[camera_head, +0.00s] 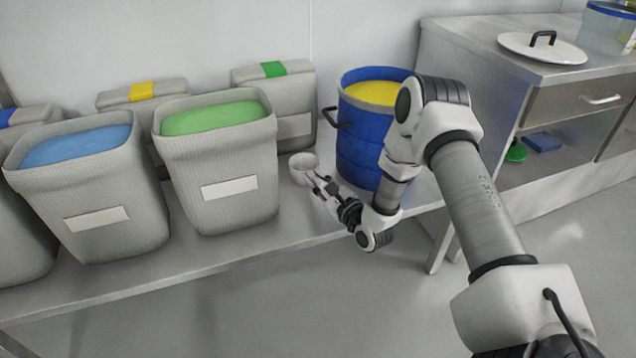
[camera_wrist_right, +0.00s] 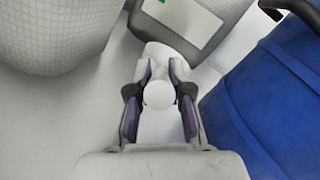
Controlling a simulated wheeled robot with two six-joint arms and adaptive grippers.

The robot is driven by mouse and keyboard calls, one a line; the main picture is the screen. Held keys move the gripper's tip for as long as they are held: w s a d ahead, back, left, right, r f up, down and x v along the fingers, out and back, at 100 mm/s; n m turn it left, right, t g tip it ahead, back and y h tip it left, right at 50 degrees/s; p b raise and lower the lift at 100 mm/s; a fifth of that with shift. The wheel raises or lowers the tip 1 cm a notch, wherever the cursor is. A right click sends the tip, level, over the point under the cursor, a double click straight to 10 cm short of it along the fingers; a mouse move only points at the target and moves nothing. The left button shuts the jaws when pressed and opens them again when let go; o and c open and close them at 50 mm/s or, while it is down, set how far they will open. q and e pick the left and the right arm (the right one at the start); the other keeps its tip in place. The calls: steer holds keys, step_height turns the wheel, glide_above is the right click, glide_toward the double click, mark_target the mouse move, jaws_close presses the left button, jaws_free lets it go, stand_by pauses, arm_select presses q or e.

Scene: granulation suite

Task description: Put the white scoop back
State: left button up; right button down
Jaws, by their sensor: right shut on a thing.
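The white scoop (camera_head: 302,162) is in my right gripper (camera_head: 327,188), in front of the gap between the green-filled bin and the blue drum. Its bowl points away from my gripper. In the right wrist view, the fingers of my right gripper (camera_wrist_right: 159,85) are closed on the white scoop (camera_wrist_right: 158,95), whose rounded end shows between the pads. The scoop appears just above the bench or on it; I cannot tell which. My left gripper is out of view.
A bin with green powder (camera_head: 212,118) and a bin with blue powder (camera_head: 77,149) stand left. A blue drum (camera_head: 362,150) with yellow powder stands close right, its black handle (camera_head: 335,117) sticking out. The grey bench (camera_head: 235,245) has a narrow free front strip. A cabinet (camera_head: 540,70) bears a lid (camera_head: 541,48).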

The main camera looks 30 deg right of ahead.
steer(key=shift+f, duration=0.15)
steer(key=c, duration=1.1)
jaws_free()
